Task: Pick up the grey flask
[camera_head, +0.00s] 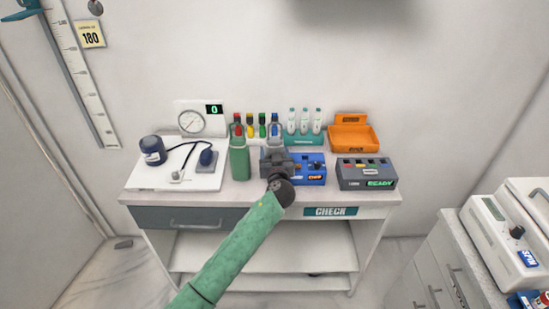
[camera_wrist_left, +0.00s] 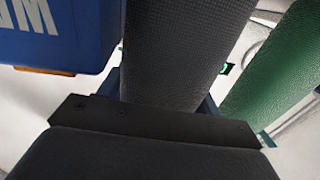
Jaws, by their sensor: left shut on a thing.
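The grey flask (camera_wrist_left: 182,50) shows in the left wrist view as a dark grey, textured cylinder, close up and held in front of my gripper's palm. Its ends are out of that view. In the head view my left gripper (camera_head: 276,161) is at the front of the desk, shut on the flask, and it and my wrist hide most of the flask. I cannot tell whether its base touches the desk top. My right gripper is in neither view.
A green flask (camera_head: 239,161) stands just left of my gripper. A blue device (camera_head: 311,170) is close on the right, with a dark grey box (camera_head: 366,174) beyond it. Several capped bottles, a tube rack (camera_head: 305,138) and an orange tray (camera_head: 353,137) stand behind. A pressure gauge (camera_head: 191,121) is at left.

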